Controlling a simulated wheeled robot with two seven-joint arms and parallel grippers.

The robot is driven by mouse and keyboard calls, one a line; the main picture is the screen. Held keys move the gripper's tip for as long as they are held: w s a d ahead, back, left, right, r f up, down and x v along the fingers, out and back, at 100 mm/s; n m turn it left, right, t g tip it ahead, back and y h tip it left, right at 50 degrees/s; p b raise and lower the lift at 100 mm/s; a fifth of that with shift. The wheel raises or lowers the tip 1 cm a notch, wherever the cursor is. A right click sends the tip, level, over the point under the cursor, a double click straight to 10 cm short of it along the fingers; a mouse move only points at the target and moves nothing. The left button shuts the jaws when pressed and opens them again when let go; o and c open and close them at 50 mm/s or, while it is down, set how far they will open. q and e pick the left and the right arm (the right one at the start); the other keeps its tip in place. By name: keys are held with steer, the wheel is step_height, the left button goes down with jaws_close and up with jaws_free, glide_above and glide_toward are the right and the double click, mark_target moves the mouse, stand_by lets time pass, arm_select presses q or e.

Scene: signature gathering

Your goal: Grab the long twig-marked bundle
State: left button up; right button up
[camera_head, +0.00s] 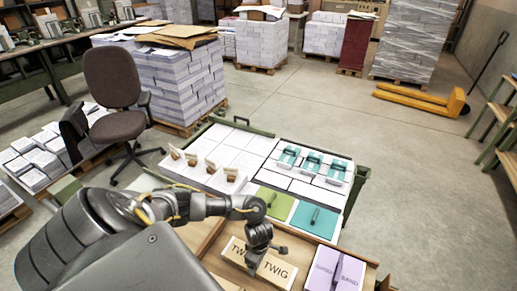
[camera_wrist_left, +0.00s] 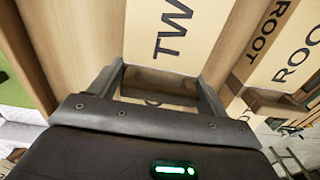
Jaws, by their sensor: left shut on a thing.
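A pale cream bundle marked TWIG (camera_head: 275,270) lies in the wooden tray at the front of the table. A TWIG marking also shows left of the gripper, and I cannot tell whether it is one long bundle or two. My left gripper (camera_head: 256,262) points down over it and is shut on it, hiding part of its top. In the left wrist view, the fingers (camera_wrist_left: 155,90) stand on either side of the bundle marked TW (camera_wrist_left: 170,35).
Two purple bundles (camera_head: 325,268) lie in the tray to the right. Bundles marked ROOT (camera_wrist_left: 270,45) show in the left wrist view beside a wooden divider. Behind the tray are green and teal folders (camera_head: 315,220), white stacks and small stamps (camera_head: 210,165).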

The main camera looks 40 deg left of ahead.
arm_select(q)
steer(key=shift+r, duration=0.35)
step_height(320, 180, up, 2)
steer(key=shift+w+r, duration=0.1)
steer(key=shift+r, duration=0.15)
steer(key=s+r+p, duration=0.1)
steer(key=s+r, duration=0.8)
steer(key=s, duration=0.5)
steer(key=shift+a+r, duration=0.25)
steer(key=shift+r, duration=0.05)
steer(key=shift+d, duration=0.1)
